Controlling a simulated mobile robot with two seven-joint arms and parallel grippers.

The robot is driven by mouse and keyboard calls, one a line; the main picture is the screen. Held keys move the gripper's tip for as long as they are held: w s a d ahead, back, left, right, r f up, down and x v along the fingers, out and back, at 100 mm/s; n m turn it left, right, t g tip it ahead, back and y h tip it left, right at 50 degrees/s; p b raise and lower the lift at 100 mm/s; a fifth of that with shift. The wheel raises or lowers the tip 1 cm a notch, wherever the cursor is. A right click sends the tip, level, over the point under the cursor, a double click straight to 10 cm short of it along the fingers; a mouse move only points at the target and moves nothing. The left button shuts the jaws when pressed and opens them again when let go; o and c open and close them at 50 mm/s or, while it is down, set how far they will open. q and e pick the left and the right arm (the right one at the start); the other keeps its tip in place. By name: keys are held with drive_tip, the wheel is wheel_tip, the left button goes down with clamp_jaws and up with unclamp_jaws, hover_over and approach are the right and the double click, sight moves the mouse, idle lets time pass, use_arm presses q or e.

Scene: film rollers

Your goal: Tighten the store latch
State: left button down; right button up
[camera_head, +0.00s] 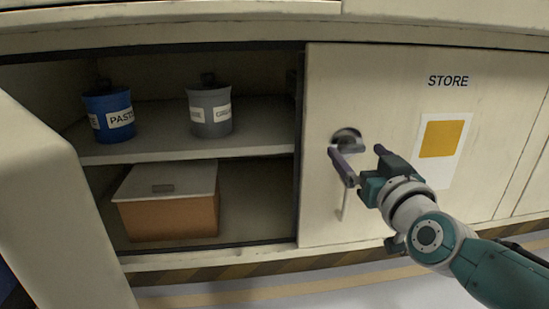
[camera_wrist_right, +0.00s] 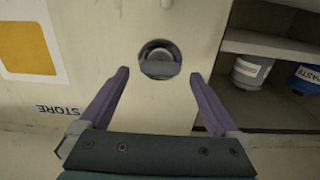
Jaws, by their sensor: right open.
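The store latch (camera_head: 347,137) is a round dark recess with a grey piece in it, on the cream door (camera_head: 325,90) marked STORE. In the right wrist view the latch (camera_wrist_right: 161,61) shows a pale round centre and a grey bar across its lower part. My right gripper (camera_head: 361,156) is open and empty, in front of the door just below the latch. In the right wrist view its two fingers (camera_wrist_right: 160,78) stand on either side of the latch, apart from it. My left gripper is not in view.
Left of the door is an open compartment with a shelf (camera_head: 180,146). A blue canister (camera_head: 108,112) and a grey canister (camera_head: 209,108) stand on the shelf. An orange box (camera_head: 168,215) with a grey lid sits below. A yellow square (camera_head: 441,138) marks the door's right side.

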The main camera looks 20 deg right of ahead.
drive_tip(key=shift+w+d+f, duration=0.1)
drive_tip(key=shift+w+f, duration=0.05)
drive_tip(key=shift+w, duration=0.45)
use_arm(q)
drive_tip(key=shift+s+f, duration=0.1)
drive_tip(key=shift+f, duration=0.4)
use_arm(e)
drive_tip(key=c, duration=1.4)
drive_tip(key=shift+o, duration=0.2)
